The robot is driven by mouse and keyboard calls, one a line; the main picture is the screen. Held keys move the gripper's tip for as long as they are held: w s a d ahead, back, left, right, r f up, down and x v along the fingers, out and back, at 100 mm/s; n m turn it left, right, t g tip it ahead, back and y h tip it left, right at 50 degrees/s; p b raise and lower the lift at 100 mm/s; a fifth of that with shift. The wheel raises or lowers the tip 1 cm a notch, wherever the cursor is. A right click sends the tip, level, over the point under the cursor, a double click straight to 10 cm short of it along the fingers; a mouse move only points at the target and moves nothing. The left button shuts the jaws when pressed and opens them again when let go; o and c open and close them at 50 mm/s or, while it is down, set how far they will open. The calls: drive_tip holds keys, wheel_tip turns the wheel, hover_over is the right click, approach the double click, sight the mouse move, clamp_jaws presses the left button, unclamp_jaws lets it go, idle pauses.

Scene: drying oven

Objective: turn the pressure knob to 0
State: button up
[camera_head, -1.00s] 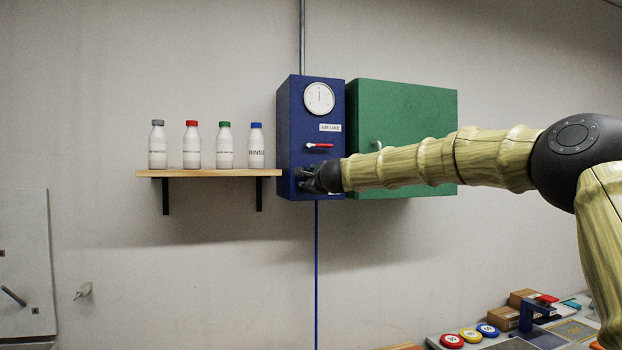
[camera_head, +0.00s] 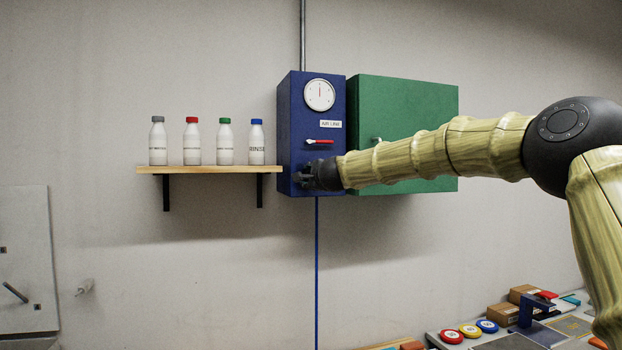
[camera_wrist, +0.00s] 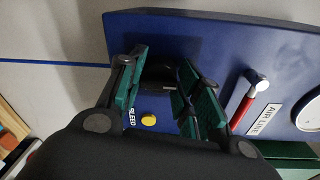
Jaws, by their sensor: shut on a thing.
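The blue air line box (camera_head: 297,110) hangs on the wall, with a round white gauge (camera_head: 320,95) at the top of its front; the gauge needle points about straight up. My gripper (camera_head: 306,177) is at the lower front of the box, below the red lever. In the wrist view my gripper (camera_wrist: 163,78) has its green-padded fingers on either side of the dark pressure knob (camera_wrist: 158,76) and is shut on it. The knob is partly hidden by the fingers, and its setting cannot be read. My gripper hides it in the head view.
A red lever (camera_head: 320,142) sits above my gripper. A yellow button (camera_wrist: 149,119) marked BLEED is close to the fingers. A green cabinet (camera_head: 415,125) adjoins the box at right, behind my arm. A wooden shelf (camera_head: 210,170) with several bottles is at left.

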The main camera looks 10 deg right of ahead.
drive_tip(key=o, duration=0.9)
drive_tip(key=shift+r, duration=0.2)
drive_tip(key=shift+o, duration=0.6)
drive_tip(key=shift+f, duration=0.1)
drive_tip(key=shift+s, duration=0.15)
drive_tip(key=s+d, duration=0.1)
drive_tip(key=s, duration=1)
drive_tip(key=shift+s+r, duration=0.35)
drive_tip(key=shift+r, duration=0.05)
drive_tip(key=shift+d+f, duration=0.1)
